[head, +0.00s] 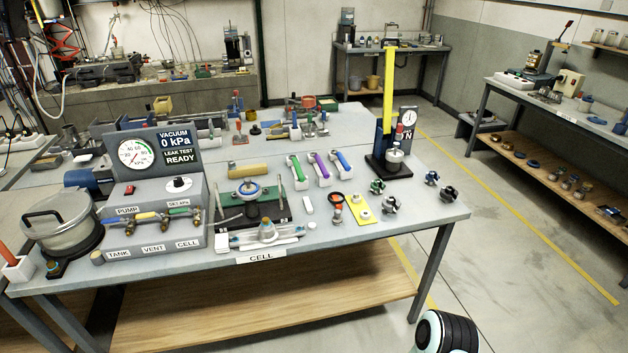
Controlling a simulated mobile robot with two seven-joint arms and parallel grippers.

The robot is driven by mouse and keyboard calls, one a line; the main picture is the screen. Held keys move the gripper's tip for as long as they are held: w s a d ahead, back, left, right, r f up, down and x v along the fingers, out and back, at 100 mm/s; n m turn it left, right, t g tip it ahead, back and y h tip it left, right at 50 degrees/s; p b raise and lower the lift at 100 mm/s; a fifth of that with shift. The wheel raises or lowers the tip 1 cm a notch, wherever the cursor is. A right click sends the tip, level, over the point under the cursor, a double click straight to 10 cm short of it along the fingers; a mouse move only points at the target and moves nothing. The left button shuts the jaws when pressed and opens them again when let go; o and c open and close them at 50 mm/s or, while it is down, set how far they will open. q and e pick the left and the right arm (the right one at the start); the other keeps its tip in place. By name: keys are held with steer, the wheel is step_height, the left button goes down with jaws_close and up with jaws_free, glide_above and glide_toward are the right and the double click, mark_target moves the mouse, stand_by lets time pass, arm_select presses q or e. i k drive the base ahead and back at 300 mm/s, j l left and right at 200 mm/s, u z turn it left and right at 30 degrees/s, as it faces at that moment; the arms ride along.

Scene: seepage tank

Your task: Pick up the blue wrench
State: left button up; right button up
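The blue wrench (342,161) is the rightmost of three similar wrenches on the main table. It has a blue handle and lies at a slant in a pale holder, near the middle of the tabletop. The purple wrench (319,165) lies just left of it, and the green wrench (294,168) lies left of that. Nothing touches the blue wrench from above. Neither of my grippers is in view; only a dark rounded part of my arm shows at the bottom right, off the table.
A black stand with a yellow upright (389,95) is close to the right of the blue wrench. Small knobbed fittings (390,205) and a yellow plate (362,210) lie in front. The vacuum gauge console (155,215) and a lidded pot (62,220) fill the table's left.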

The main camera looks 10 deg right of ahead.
mark_target(340, 158)
steer(key=i+l+u, duration=0.1)
steer(key=l+u, duration=0.25)
steer(key=l, duration=0.6)
steer(key=l+u, duration=0.3)
steer(key=l, duration=0.6)
